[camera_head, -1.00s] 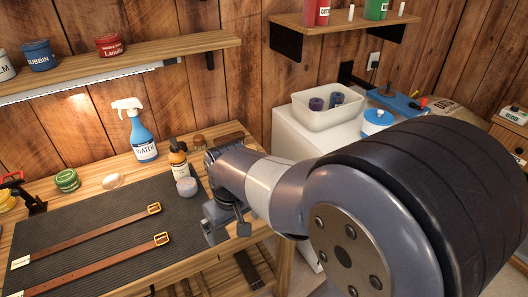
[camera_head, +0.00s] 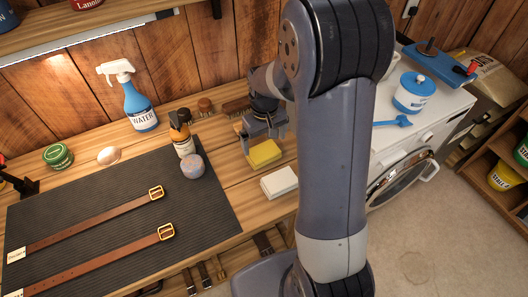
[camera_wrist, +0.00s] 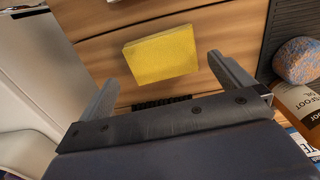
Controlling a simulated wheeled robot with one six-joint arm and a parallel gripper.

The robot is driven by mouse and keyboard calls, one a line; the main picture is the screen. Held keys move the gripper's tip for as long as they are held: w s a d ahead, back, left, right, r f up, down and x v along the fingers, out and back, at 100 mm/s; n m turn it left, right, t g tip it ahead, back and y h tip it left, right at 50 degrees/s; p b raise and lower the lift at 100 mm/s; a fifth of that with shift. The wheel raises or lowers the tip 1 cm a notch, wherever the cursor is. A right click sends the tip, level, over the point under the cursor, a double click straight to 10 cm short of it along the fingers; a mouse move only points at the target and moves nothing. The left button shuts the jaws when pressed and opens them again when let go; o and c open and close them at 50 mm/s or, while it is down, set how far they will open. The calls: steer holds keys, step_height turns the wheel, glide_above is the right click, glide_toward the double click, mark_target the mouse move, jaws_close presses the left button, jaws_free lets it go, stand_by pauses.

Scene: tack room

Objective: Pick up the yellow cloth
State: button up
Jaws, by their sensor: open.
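The yellow cloth (camera_head: 264,153) is a folded block lying on the wooden bench, right of the black mat. It also shows in the wrist view (camera_wrist: 161,57), just beyond and between my two fingers. My gripper (camera_head: 262,130) is above the cloth with its jaws open and empty. In the wrist view my gripper (camera_wrist: 165,75) has a finger on each side, apart from the cloth. I cannot tell the exact height of the fingers above it.
A folded white cloth (camera_head: 279,182) lies just in front of the yellow one. A brown bottle (camera_head: 182,140) and a round sponge (camera_head: 192,166) stand to the left. Brushes (camera_head: 236,106) lie behind. The washing machine (camera_head: 404,150) stands to the right.

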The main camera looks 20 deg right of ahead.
mark_target(263, 151)
steer(key=shift+a+f+p, duration=0.2)
steer(key=shift+f+p, duration=0.35)
steer(key=shift+f, duration=2.05)
steer(key=shift+c, duration=0.2)
steer(key=c, duration=0.7)
steer(key=shift+o, duration=0.2)
